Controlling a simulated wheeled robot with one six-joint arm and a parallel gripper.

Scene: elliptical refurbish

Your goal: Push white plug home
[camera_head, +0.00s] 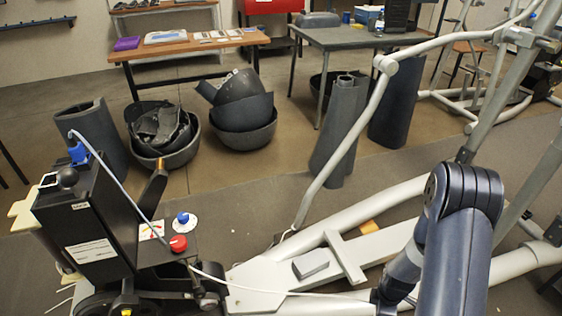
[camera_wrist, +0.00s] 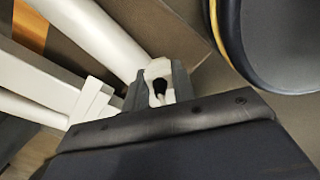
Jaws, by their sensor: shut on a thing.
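In the wrist view, the white plug (camera_wrist: 158,68) sits between the grey fingertips of my gripper (camera_wrist: 158,88), which is shut on it. A dark opening or part shows in the middle of the plug. The socket is not clearly visible in either view. In the head view, my dark arm fills the lower right and my gripper and the plug are hidden. A white cable (camera_head: 112,178) runs from a blue connector (camera_head: 77,153) on the black box down and right along the floor frame towards my arm.
The black control box (camera_head: 90,230) with a red knob (camera_head: 178,243) and a blue knob (camera_head: 182,218) stands at lower left. The pale elliptical frame (camera_head: 335,245) lies under my arm. Grey covers (camera_head: 340,130) and a wooden table (camera_head: 185,47) stand behind.

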